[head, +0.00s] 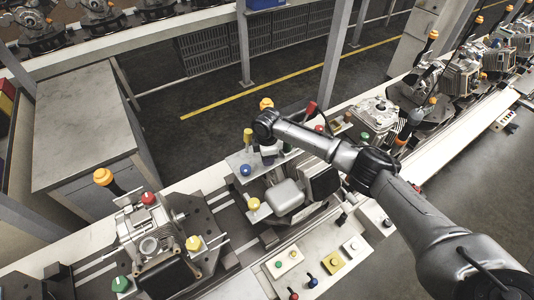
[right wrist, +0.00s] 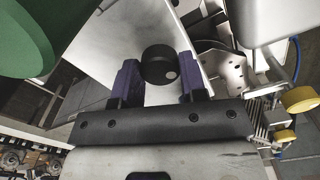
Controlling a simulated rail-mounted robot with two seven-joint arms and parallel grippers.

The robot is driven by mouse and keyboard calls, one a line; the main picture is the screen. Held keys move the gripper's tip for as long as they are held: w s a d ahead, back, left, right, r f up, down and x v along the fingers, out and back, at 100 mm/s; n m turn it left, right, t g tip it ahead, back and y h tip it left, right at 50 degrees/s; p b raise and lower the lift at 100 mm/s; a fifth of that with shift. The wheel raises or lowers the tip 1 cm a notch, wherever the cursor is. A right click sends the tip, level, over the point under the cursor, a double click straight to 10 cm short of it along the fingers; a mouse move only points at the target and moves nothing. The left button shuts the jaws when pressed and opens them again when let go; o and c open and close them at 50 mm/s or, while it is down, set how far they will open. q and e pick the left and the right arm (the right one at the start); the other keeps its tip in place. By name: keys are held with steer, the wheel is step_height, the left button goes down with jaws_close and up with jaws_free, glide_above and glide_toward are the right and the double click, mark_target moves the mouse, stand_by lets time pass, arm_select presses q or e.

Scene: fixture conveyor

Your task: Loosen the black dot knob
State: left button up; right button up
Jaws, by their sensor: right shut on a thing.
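The black dot knob (right wrist: 158,66) is a short black cylinder with a pale dot on its side, in front of a light plate in the right wrist view. My right gripper (right wrist: 157,78) has its purple fingers on either side of the knob and is shut on it. In the head view my right arm reaches in from the lower right, and its wrist (head: 265,125) is above the middle fixture. The knob cannot be made out there, with the wrist over that spot. My left gripper is not in view.
Close by are a blue knob (head: 245,169), a yellow knob (head: 253,204) and a grey block (head: 285,196). A large green knob (right wrist: 25,35) is near the camera. Another fixture with an engine part (head: 155,235) stands left. A button panel (head: 300,268) lies in front.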

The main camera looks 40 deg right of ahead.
steer(key=n, duration=0.5)
steer(key=shift+a, duration=0.1)
steer(key=shift+n, duration=0.9)
steer(key=shift+n+p, duration=0.3)
steer(key=o, duration=0.9)
steer(key=shift+o, duration=0.2)
steer(key=shift+r, duration=0.15)
step_height(320, 180, up, 14)
steer(key=b, duration=0.3)
steer(key=shift+f, duration=0.2)
